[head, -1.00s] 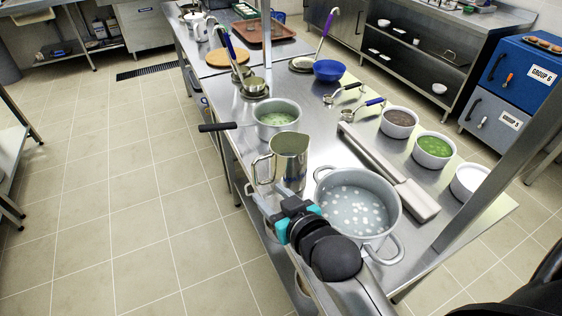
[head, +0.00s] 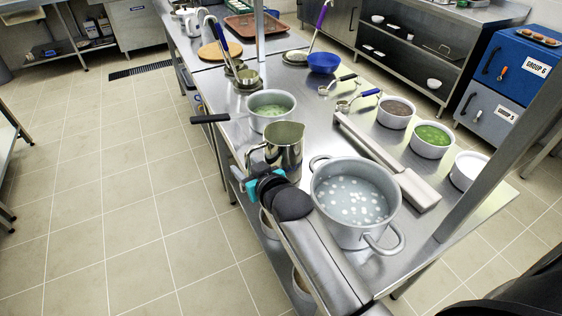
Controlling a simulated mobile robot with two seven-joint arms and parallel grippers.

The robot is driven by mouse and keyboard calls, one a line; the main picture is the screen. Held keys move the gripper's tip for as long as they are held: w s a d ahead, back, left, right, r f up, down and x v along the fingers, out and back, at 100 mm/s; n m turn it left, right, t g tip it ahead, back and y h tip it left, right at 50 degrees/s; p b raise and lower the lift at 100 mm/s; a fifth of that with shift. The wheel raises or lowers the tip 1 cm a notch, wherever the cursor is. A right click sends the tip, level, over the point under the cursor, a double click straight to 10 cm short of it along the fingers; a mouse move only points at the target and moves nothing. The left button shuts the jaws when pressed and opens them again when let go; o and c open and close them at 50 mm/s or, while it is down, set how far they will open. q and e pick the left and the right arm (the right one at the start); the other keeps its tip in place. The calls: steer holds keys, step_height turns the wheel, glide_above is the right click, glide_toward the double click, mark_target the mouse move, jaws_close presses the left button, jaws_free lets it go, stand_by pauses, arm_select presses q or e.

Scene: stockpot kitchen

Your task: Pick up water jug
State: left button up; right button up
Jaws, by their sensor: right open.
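The water jug (head: 285,152) is a shiny metal pitcher that stands upright on the steel counter, its handle (head: 250,156) to the left. My right gripper (head: 243,179) is at the counter's left edge, just below and in front of the handle in the picture. Its jaws are open, and the jug is not held. The wrist partly covers the fingers and the jug's base, so I cannot tell whether a finger touches the handle. My left gripper is out of view.
A large stockpot (head: 322,198) of cloudy liquid stands close to the jug's right. A saucepan (head: 270,118) with green contents is behind it, its black handle over the left edge. White bowls (head: 431,150) and a long steel bar (head: 385,160) lie further right.

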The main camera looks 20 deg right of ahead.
steer(key=shift+x, duration=0.85)
jaws_close()
stand_by(0.7)
steer(key=shift+r, duration=0.2)
